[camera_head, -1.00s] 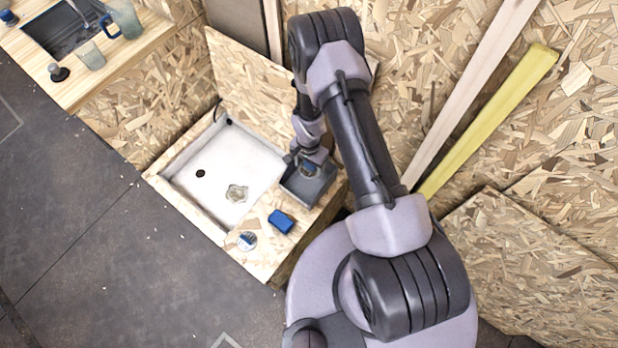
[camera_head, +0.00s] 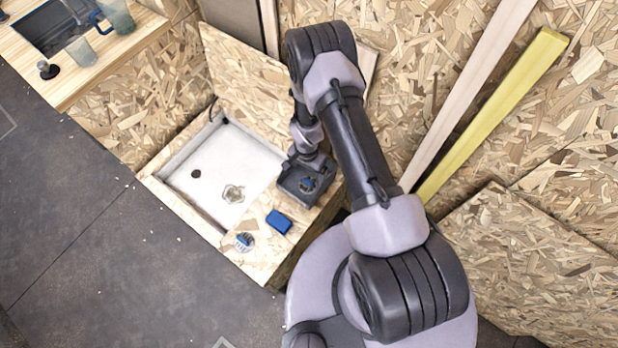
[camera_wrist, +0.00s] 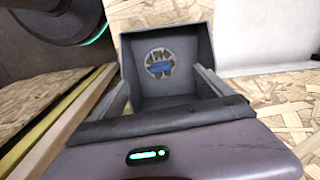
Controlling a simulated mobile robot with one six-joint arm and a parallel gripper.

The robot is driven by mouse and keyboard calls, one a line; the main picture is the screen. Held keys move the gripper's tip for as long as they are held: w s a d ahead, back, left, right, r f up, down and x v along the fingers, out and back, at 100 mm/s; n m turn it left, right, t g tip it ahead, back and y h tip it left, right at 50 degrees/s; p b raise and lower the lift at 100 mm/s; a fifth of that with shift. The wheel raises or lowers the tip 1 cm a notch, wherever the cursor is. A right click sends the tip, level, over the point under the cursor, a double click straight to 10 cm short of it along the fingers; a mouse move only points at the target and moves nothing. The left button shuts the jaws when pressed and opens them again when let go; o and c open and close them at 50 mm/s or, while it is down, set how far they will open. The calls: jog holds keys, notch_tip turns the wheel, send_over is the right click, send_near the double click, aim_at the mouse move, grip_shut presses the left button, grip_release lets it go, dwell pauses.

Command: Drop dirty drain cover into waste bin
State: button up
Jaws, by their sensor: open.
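The grey waste bin (camera_head: 294,197) stands on the wooden ledge at the right end of the white basin; it also fills the upper middle of the wrist view (camera_wrist: 197,48). A round pale drain cover with a blue middle (camera_wrist: 160,63) lies inside the bin, and shows small in the head view (camera_head: 307,184). My gripper (camera_wrist: 160,90) is open and empty, its two fingers spread apart at the bin's near side. In the head view, my gripper (camera_head: 309,163) is over the bin's far edge, and its fingertips are hard to see.
A white basin (camera_head: 215,170) holds a dark hole and a small pale round piece (camera_head: 233,194). A blue block (camera_head: 279,222) and another round pale-and-blue disc (camera_head: 244,242) lie on the wooden ledge. A raised wooden panel (camera_head: 245,85) stands behind the basin. Planks lean right.

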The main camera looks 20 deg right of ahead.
notch_tip(320, 180, up, 18)
jog(key=p, duration=0.5)
jog(key=shift+f, duration=0.25)
notch_tip(320, 180, up, 26)
jog(key=s+a+f+n+t+b, duration=0.1)
jog(key=s+n+t+b, duration=0.1)
jog(key=s+t, duration=0.1)
jog(key=s+a+r+n+t+y+b, duration=0.1)
jog(key=s+r, duration=0.4)
jog(key=s, duration=0.3)
jog(key=s+a+r+n+t+y, duration=0.1)
jog(key=s+a+r+n, duration=0.1)
jog(key=s+r, duration=0.4)
jog(key=shift+s+r+t+b, duration=0.3)
jog(key=shift+s+t+b, duration=0.1)
jog(key=shift+s, duration=0.6)
